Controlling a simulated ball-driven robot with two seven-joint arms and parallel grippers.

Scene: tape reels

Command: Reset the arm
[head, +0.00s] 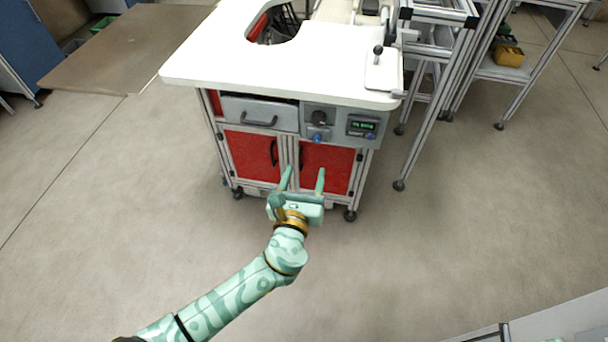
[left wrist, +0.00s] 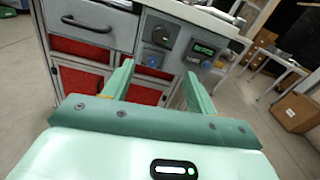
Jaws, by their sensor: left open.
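My left gripper (head: 304,180) is in the middle of the head view, its arm coming in from the lower left. Its two green fingers are apart, with nothing between them. It appears in front of the red lower doors of a white-topped workstation (head: 210,62). In the left wrist view the open fingers of my left gripper (left wrist: 156,84) point toward the workstation's front, with the drawer (left wrist: 92,22) at upper left and the control panel (left wrist: 178,42) behind. No tape reel can be made out. My right gripper is not in view.
An aluminium frame (head: 431,72) stands right of the workstation. A shelf at the upper right holds a yellow item (head: 508,55). A brown board (head: 118,50) lies at the upper left. A cardboard box (left wrist: 297,111) shows at right in the left wrist view. The foreground floor is largely clear.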

